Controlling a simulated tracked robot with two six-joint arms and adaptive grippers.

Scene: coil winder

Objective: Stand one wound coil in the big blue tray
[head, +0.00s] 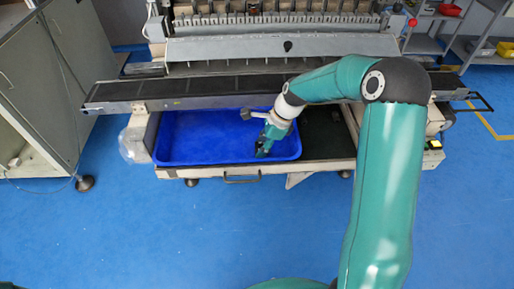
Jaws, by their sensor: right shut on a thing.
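The big blue tray (200,140) lies on the low shelf at the front of the winding machine. My right gripper (262,150) reaches down over the right part of the tray, with its fingers low near the tray floor. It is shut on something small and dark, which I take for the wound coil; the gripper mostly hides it. I cannot tell whether it touches the tray floor or stands upright. The left and middle of the tray look empty. My left gripper is not in view.
The coil winder (285,48) stands behind, with a long dark rail (200,90) running across above the tray. A grey cabinet (60,70) stands at the left. A dark shelf area (325,135) lies right of the tray. The blue floor in front is clear.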

